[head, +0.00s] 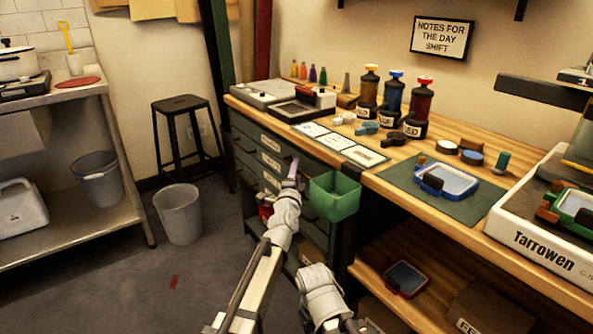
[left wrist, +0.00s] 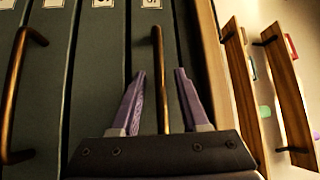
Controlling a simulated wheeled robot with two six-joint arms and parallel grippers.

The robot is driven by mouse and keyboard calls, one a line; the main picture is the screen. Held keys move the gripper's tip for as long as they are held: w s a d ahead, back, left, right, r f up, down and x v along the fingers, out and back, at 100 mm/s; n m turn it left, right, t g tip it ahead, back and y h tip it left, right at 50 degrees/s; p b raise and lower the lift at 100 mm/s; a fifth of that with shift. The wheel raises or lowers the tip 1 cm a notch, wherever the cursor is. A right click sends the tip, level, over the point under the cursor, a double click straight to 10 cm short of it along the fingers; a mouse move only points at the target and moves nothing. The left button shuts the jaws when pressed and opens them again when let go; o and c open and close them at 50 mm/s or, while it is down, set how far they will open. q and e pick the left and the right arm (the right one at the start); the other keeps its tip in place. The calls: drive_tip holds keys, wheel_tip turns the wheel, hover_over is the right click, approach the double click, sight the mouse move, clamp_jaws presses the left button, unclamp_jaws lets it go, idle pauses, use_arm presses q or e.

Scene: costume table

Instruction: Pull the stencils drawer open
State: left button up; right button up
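The dark green drawer unit (head: 245,146) stands under the left end of the wooden bench, with several labelled drawers. The label writing is too small or cut off to read, so I cannot tell which drawer is the stencils one. My left gripper (head: 293,166) is at the drawer fronts, near the upper drawers. In the left wrist view my left gripper (left wrist: 161,88) is open, with its two purple fingers on either side of a brass bar handle (left wrist: 158,60). The fingers look apart from the handle. My right gripper is not in view; only part of that arm shows.
A green bin (head: 335,196) hangs at the bench front, just right of my left gripper. A grey bucket (head: 179,214) and a black stool (head: 181,108) stand to the left. Another brass handle (left wrist: 22,95) shows at the left in the wrist view.

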use_arm(q)
clamp_jaws()
idle(1.3)
